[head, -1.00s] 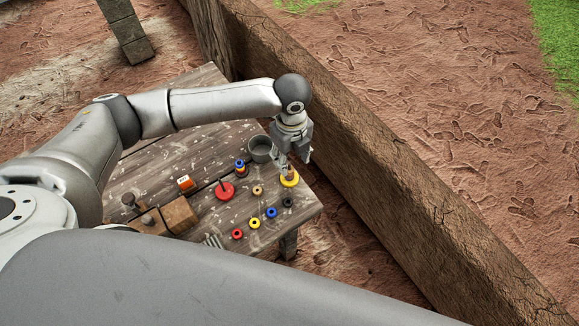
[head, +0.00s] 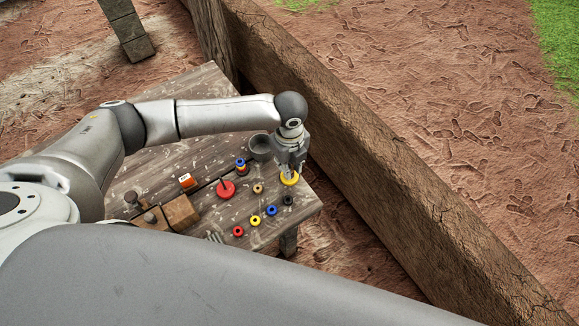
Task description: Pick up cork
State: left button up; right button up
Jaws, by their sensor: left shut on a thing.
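My left gripper (head: 289,172) points down over a yellow round piece (head: 291,181) near the right end of the wooden table (head: 203,158). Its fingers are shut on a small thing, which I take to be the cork. The fingers hide that thing almost wholly now. The fingertips are at or just above the yellow piece; I cannot tell whether they touch it. My right gripper is not in view.
A grey pot (head: 260,147) stands just left of the gripper.

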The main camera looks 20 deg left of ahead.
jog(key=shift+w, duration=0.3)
pick_arm(q)
jog(key=shift+r, duration=0.35)
notch_tip(320, 180, up, 9)
jog(key=shift+r+b, duration=0.15)
jog(key=shift+b, duration=0.55)
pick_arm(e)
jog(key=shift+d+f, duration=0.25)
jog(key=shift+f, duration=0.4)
pick_arm(q)
jog(key=shift+c, duration=1)
jog(key=shift+r+p, duration=0.3)
jog(key=shift+p, duration=0.5)
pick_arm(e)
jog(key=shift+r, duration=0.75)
